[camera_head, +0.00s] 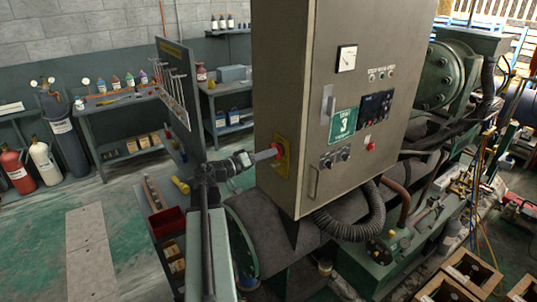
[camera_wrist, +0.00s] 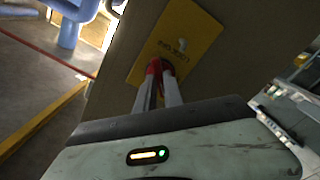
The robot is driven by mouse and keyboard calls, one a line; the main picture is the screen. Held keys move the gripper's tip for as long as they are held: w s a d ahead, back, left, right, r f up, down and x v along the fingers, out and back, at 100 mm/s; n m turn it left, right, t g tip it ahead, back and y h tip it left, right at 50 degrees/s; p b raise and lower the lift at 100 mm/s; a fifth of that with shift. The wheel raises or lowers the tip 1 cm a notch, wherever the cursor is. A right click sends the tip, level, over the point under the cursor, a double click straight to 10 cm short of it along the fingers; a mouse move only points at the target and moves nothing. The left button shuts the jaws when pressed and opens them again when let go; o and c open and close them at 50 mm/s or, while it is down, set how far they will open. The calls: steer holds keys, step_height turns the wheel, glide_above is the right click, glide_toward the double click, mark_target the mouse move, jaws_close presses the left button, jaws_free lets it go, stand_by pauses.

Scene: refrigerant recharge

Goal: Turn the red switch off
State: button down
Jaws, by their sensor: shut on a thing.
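The red switch (camera_head: 277,148) is on a yellow plate (camera_head: 284,167) on the left side of the tall grey-beige cabinet (camera_head: 287,60). In the wrist view the red switch (camera_wrist: 153,67) shows between the fingertips, in front of the yellow plate (camera_wrist: 180,35). My gripper (camera_head: 271,152) reaches it from the left and is shut on it; the gripper also fills the lower wrist view (camera_wrist: 160,76). The fingers hide much of the switch, so its exact angle is hard to tell.
The cabinet front carries a green sign (camera_head: 343,124), a dial and a red button (camera_head: 370,146). A dark upright tool panel (camera_head: 174,85) stands left of my arm. A red bin (camera_head: 166,222) is below it. Open floor (camera_head: 90,240) lies at the left.

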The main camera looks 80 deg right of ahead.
steer(key=n, duration=0.4)
steer(key=shift+n, duration=0.3)
steer(key=n, duration=0.3)
steer(key=c, duration=1.5)
jaws_free()
steer(key=shift+c, duration=0.2)
steer(key=shift+w+a, duration=0.1)
steer(key=v, duration=0.9)
